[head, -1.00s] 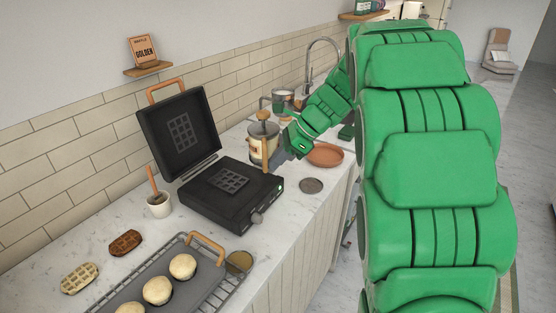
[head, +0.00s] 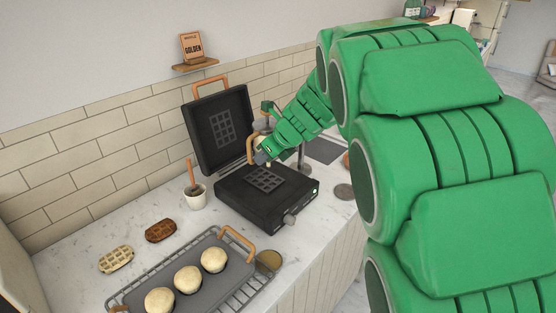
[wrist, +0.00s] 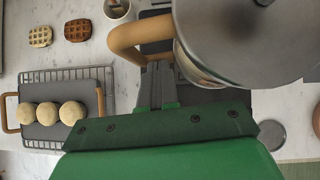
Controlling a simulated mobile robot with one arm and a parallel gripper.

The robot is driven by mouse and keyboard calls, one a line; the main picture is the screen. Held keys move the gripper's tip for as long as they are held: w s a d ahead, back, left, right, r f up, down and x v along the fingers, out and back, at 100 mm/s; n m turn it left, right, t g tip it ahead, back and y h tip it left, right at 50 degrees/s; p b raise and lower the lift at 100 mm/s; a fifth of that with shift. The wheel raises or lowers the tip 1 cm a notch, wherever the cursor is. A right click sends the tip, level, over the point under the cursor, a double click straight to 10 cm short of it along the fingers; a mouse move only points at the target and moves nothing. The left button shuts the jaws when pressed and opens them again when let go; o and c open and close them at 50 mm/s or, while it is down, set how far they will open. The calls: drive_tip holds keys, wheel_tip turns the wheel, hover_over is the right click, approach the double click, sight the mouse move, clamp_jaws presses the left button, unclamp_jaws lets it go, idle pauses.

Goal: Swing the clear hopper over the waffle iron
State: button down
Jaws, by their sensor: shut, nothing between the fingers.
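The black waffle iron (head: 245,203) stands open on the counter, its lid (head: 204,125) raised at the back. My gripper (head: 259,157) is shut and empty, above the rear part of the iron's lower plate. In the head view my arm hides most of the hopper. In the wrist view the hopper (wrist: 245,40) is large at the upper right, and its tan handle (wrist: 128,40) bends round just beyond my fingertips (wrist: 158,68). The fingers are at or very near the handle; I cannot tell whether they touch. The hopper seems to overlap the iron from above.
A baking tray (head: 222,288) with several round pieces lies on a rack at the front. Two waffles (head: 116,259) (head: 160,230) and a white cup (head: 196,196) with a tool are left of the iron. A round disc (head: 344,191) lies to its right.

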drive_tip(key=shift+w+a+m+t+h, duration=0.15)
drive_tip(key=shift+w+a+m, duration=0.25)
drive_tip(key=shift+a, duration=0.25)
drive_tip(key=shift+w+a+m+t+h, duration=0.15)
drive_tip(key=shift+w+a+m, duration=0.15)
drive_tip(key=shift+w+a, duration=0.3)
drive_tip(key=shift+a+r, duration=0.1)
drive_tip(key=shift+a, duration=0.05)
drive_tip(key=shift+s, duration=0.1)
drive_tip(key=s+d+f+v, duration=0.1)
drive_tip(key=d+f+v, duration=0.1)
drive_tip(key=v, duration=1.1)
drive_tip(key=s+d+f+n+g+h, duration=0.4)
drive_tip(key=s+d+f+n, duration=0.3)
drive_tip(key=s+d+f, duration=0.6)
drive_tip(key=s+d+n+g+h, duration=0.1)
drive_tip(key=s+d+n+g, duration=0.15)
drive_tip(key=s+n, duration=1.3)
drive_tip(key=s+a+r+n, duration=0.2)
drive_tip(key=s+a+n, duration=0.2)
drive_tip(key=s, duration=0.5)
drive_tip(key=shift+s+a+n+g, duration=0.35)
drive_tip(key=shift+s+a+g, duration=0.1)
drive_tip(key=shift+a, duration=0.7)
